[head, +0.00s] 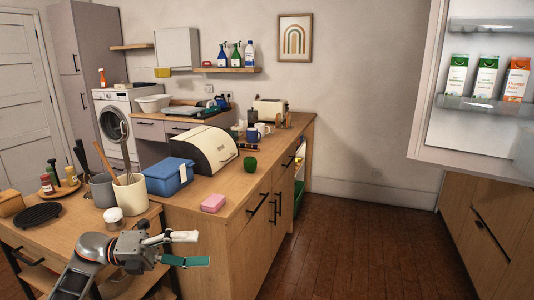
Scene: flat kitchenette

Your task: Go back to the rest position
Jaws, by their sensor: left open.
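My left gripper (185,249) is at the lower left of the head view, in front of the wooden counter. Its two fingers are spread apart and nothing is between them. My left arm (95,250) comes in from the lower left, close to the front of the counter. My right gripper does not show in the head view.
A fridge door (450,140) holding cartons hangs open at right. The wooden floor (350,240) between is clear.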

